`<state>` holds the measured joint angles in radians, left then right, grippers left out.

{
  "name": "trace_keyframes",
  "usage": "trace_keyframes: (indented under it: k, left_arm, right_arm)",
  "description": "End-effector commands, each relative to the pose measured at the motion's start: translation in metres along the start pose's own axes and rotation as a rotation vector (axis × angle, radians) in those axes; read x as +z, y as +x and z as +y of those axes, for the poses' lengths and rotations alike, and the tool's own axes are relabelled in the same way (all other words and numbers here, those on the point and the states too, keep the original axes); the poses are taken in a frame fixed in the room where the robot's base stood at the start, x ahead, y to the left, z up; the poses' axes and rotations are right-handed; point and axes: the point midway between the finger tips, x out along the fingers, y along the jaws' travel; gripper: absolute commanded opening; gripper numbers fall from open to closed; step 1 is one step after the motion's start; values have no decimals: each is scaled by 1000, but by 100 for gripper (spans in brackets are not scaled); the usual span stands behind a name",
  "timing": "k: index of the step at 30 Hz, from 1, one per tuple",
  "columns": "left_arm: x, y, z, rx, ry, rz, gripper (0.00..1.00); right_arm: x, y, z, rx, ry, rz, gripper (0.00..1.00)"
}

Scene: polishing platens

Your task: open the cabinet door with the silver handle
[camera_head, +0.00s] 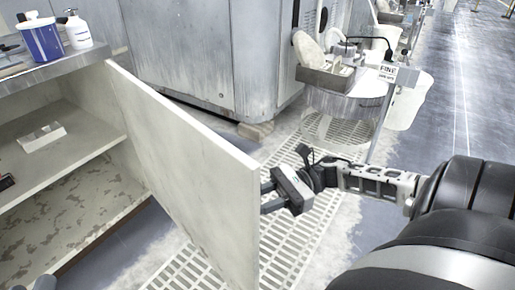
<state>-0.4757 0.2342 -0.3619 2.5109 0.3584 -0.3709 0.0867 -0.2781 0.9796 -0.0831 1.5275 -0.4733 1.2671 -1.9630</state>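The cabinet door (190,165) is a pale, worn panel standing swung wide open, its free edge toward me. The cabinet (85,135) behind it shows its shelf and floor. The silver handle is not visible; the door's outer face is turned away from me.
A blue-and-white container (40,38) and a white pump bottle (77,30) stand on the cabinet top. A large grey machine (195,50) stands behind. A floor grating (290,235) lies beyond the door.

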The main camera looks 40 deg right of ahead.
Motion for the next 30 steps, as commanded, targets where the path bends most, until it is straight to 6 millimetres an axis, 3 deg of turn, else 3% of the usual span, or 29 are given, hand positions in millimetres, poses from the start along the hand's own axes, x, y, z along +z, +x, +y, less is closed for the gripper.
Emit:
trace_keyframes:
  k: [8,11,24,30]
  left_arm:
    - [0,0,1,1,-8,-8,36]
    - [1,-1,2,0,-26,-26,36]
    - [17,-7,-2,-30,-90,-80,36]
    - [7,-2,-2,-20,-39,-26,36]
  right_arm:
    - [0,-9,1,1,3,0,30]
    - [0,-25,1,0,5,1,30]
    - [-1,-127,-1,-1,0,1,30]
    - [-1,-152,-1,0,-1,0,30]
